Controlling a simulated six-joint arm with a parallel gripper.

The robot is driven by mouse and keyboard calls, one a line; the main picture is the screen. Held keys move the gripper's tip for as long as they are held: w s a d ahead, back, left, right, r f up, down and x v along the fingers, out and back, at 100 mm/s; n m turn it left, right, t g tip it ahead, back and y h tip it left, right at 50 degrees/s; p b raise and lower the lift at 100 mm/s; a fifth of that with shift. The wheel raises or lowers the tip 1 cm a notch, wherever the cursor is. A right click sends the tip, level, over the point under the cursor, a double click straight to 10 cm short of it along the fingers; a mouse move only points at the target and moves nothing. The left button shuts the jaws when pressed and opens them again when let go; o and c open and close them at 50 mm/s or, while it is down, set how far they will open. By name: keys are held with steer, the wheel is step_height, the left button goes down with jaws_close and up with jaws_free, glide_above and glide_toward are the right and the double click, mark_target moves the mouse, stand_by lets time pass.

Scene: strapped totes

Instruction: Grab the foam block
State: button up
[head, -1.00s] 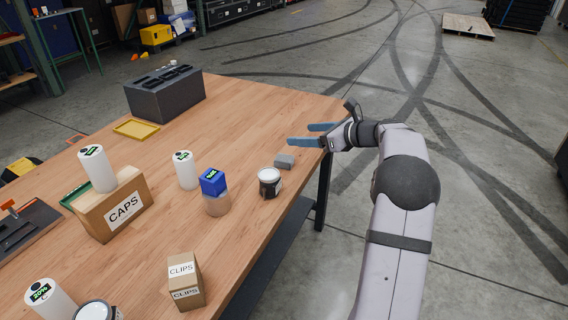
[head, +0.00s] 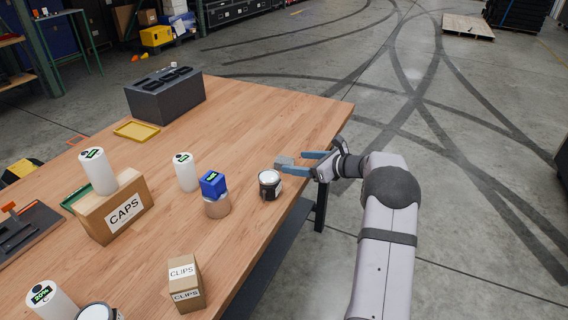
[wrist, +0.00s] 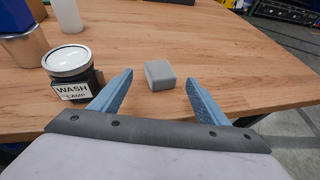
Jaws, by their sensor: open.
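The foam block (head: 285,162) is a small grey block on the wooden table near its right edge. In the wrist view the foam block (wrist: 160,75) lies just ahead of my fingertips, centred between their lines. My gripper (head: 302,163) is open and empty, low over the table's edge, with its blue fingers pointing left toward the block.
A jar labelled WASH (wrist: 70,72) stands close to the left finger; it also shows in the head view (head: 269,185). White cylinders and CAPS and CLIPS boxes stand farther left.

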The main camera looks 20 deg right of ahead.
mark_target(285, 160)
steer(key=shift+p+x, duration=0.8)
steer(key=shift+x, duration=1.8)
steer(key=shift+a+r, duration=0.1)
steer(key=shift+r, duration=0.05)
steer(key=c, duration=1.3)
